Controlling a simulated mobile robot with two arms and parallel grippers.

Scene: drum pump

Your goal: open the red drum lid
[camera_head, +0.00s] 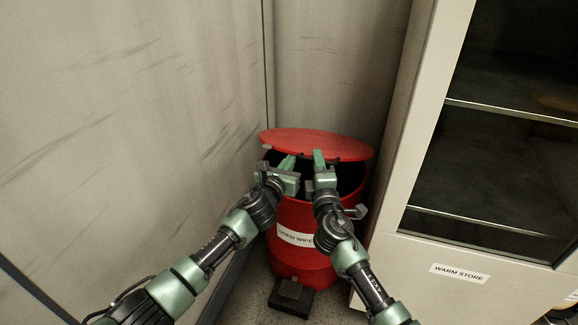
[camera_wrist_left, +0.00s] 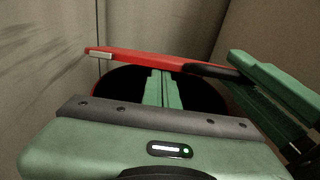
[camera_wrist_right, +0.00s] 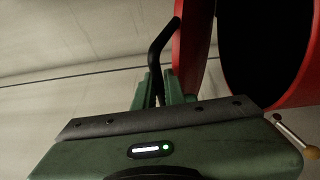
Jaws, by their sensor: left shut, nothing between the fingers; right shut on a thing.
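The red drum (camera_head: 300,259) stands in the corner with a white label on its front. Its red lid (camera_head: 305,142) is raised and tilted above the rim, and the dark inside shows below it. The lid also shows edge-on in the left wrist view (camera_wrist_left: 150,60). My right gripper (camera_head: 319,158) is shut on the lid's black bent handle (camera_wrist_right: 163,42), which runs between its fingers in the right wrist view. My left gripper (camera_head: 286,163) is shut and empty, with its fingers just under the lid over the drum's opening. The grippers are close beside each other.
A dark pedal (camera_head: 292,297) sits on the floor at the drum's front. A small lever (camera_head: 356,211) sticks out at the drum's right. A cabinet labelled "WARM STORE" (camera_head: 460,273) stands close on the right. Grey walls (camera_head: 130,120) close in the left and back.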

